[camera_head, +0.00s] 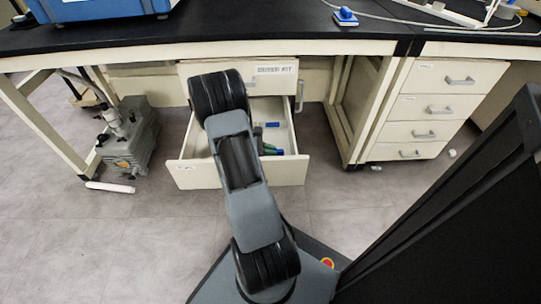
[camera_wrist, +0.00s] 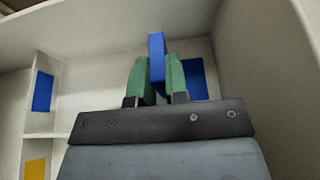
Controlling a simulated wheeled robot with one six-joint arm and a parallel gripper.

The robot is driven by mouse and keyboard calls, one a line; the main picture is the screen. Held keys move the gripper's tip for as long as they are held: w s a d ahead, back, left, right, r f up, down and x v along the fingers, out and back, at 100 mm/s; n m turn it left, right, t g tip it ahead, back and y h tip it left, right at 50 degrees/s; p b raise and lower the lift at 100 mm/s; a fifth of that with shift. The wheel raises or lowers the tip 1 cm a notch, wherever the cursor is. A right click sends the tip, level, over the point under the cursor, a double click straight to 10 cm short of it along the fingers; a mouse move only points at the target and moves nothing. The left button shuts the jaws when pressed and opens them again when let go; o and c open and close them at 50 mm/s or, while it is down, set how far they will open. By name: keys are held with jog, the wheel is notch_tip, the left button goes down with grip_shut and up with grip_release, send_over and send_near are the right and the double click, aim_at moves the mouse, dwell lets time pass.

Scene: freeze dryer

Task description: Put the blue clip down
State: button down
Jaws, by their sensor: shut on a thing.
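The blue clip (camera_wrist: 157,58) is upright between the green fingers of my gripper (camera_wrist: 159,80) in the wrist view. The gripper is shut on it. The fingers and clip are inside the open drawer (camera_head: 199,173) under the bench. My arm hides much of the drawer in the head view, where the green fingers (camera_head: 268,148) show just right of the arm. I cannot tell whether the clip touches the drawer floor.
In the wrist view, a blue patch (camera_wrist: 195,78) lies behind the right finger. Another blue patch (camera_wrist: 42,91) and a yellow one (camera_wrist: 35,168) lie in compartments at left. Drawer walls stand close around the gripper. The bench top (camera_head: 250,22) overhangs behind. A pump (camera_head: 130,140) stands left.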

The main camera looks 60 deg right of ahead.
jog(key=shift+f, duration=0.1)
jog(key=shift+f, duration=0.1)
jog(key=c, duration=1.1)
grip_release()
jog(key=shift+r, duration=0.35)
jog(key=p+v, duration=0.5)
jog(key=v, duration=0.7)
jog(key=shift+f, duration=0.1)
